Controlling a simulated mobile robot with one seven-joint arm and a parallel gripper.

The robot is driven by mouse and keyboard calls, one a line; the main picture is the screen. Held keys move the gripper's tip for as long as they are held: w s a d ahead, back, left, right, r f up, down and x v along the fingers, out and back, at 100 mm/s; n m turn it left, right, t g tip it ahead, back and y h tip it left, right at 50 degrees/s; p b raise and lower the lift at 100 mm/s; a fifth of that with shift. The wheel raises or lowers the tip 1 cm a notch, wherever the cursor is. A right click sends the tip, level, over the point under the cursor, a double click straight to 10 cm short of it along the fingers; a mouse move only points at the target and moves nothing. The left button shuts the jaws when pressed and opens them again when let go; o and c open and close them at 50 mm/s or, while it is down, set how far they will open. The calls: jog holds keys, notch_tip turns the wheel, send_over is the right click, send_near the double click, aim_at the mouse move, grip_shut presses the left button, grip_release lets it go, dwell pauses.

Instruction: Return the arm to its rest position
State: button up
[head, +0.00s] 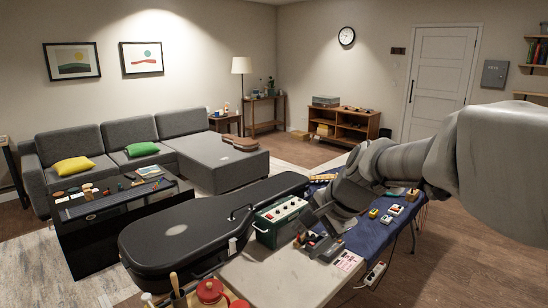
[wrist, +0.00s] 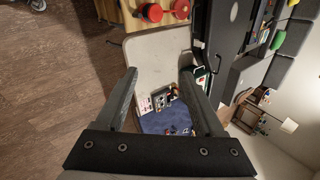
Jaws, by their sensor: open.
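My gripper (head: 312,222) is at the end of my grey arm, which reaches in from the right in the head view. It hangs above the table, near a green amplifier-like box (head: 280,220). In the wrist view my gripper (wrist: 158,88) has its two dark fingers spread wide, with nothing between them. The pale tabletop (wrist: 150,55) and a blue cloth (wrist: 165,120) with small items lie beyond the fingers. In the head view my arm hides part of the blue cloth (head: 375,240).
A black guitar case (head: 175,225) lies left of the green box. Small pedals (head: 394,209) sit on the cloth. A power strip (head: 375,273) hangs at the table's right edge. Red objects (head: 209,290) stand at the near edge. The wooden floor at right (head: 470,265) is clear.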

jog(key=s+d+r+n+h, duration=0.1)
jog(key=s+n, duration=0.5)
jog(key=s, duration=0.6)
jog(key=shift+s+d+r+h, duration=0.15)
jog(key=shift+d+r+h, duration=0.3)
jog(key=shift+d, duration=0.65)
jog(key=s+d+n, duration=0.1)
jog(key=s, duration=0.2)
jog(key=s+d+f+n+h, duration=0.1)
jog(key=s+n, duration=0.1)
jog(key=s, duration=0.1)
jog(key=s+d+n+h, duration=0.1)
jog(key=s+n, duration=0.1)
jog(key=s, duration=0.1)
jog(key=shift+d+f, duration=0.25)
jog(key=shift+f, duration=0.1)
jog(key=shift+c, duration=0.3)
jog(key=shift+s+d+f, duration=0.1)
jog(key=shift+s, duration=0.05)
jog(key=shift+c, duration=1.1)
jog(key=shift+d, duration=0.1)
jog(key=shift+c, duration=0.2)
